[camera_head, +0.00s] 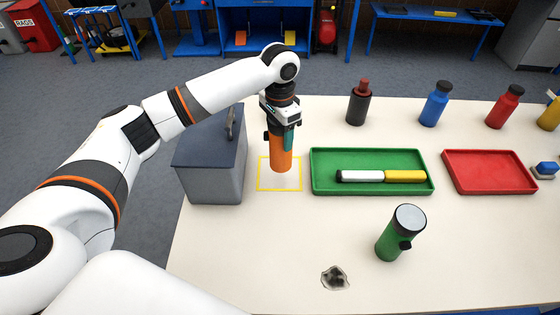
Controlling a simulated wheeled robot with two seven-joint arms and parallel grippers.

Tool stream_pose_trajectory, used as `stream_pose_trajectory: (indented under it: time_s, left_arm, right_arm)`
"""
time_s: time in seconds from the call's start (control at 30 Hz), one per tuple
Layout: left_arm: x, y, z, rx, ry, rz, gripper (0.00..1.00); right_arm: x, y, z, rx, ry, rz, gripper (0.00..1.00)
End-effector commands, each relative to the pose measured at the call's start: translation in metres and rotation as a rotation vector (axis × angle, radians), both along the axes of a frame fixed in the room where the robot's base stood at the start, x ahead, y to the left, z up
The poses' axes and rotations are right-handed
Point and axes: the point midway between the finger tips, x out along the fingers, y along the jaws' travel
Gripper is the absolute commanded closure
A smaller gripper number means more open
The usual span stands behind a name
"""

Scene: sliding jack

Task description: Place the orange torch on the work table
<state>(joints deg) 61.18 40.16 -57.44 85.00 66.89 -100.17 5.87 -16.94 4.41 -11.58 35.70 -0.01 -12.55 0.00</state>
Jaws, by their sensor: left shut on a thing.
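The orange torch (280,155) is upright in my left gripper (283,137), which is shut on its upper part and partly hides it. Its lower end shows inside the yellow square outline (260,189) on the work table (225,245). I cannot tell whether it touches the table or hangs just above it. My right gripper is not in view.
A grey box (212,182) stands just left of the torch. A green tray (320,186) with a white and yellow torch is just right, then a red tray (490,180). Several bottles stand behind. A green torch (388,243) and a dark stain (335,278) are nearer.

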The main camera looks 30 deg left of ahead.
Motion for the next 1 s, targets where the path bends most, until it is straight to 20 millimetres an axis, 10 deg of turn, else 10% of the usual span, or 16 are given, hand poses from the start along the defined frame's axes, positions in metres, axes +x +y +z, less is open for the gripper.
stream_pose_trajectory:
  time_s: [0.5,0.9,0.93,1.0]
  left_arm:
    - [-0.001,0.000,-0.066,-0.001,-0.001,0.001,0.68]
    - [0.000,-0.001,-0.071,-0.001,-0.002,0.001,0.68]
    - [-0.001,0.000,-0.072,-0.001,-0.001,0.001,0.37]
    - [0.000,0.000,-0.072,-0.001,-0.002,0.001,0.26]
  right_arm:
    - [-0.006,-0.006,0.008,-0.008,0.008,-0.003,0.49]
    - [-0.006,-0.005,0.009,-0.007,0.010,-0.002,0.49]
    - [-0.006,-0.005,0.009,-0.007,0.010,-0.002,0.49]
    - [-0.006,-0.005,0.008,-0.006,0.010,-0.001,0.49]
